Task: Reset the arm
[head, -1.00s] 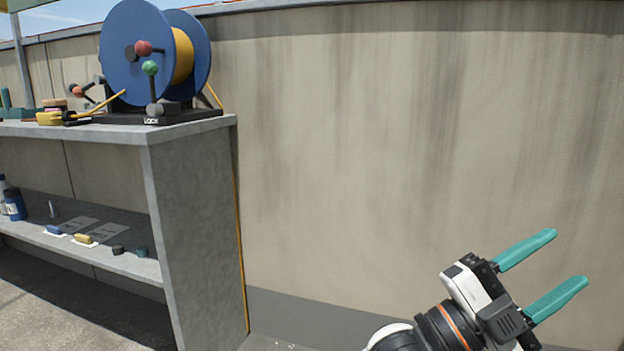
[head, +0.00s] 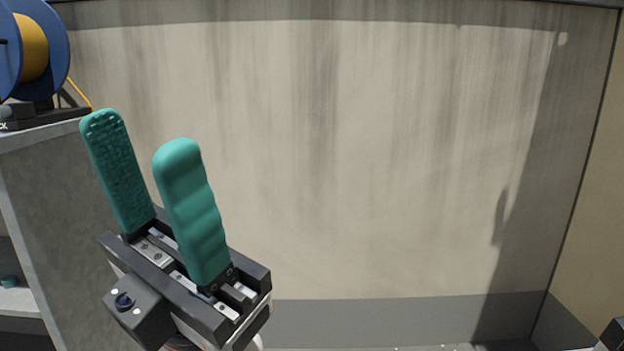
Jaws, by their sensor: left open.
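My left gripper (head: 142,131) shows large at the lower left of the head view. Its two teal fingers point up and stand apart, with nothing between them. It is in front of the wall and the end of the shelf unit. A small dark piece at the bottom right edge is too little to identify, and my right gripper's fingers do not show.
A grey shelf unit (head: 45,195) stands at the left, with a blue reel (head: 57,50) of yellow cable on top. A stained beige wall (head: 390,160) fills the middle. It meets another wall (head: 595,200) at a right-hand corner. The space before the wall looks clear.

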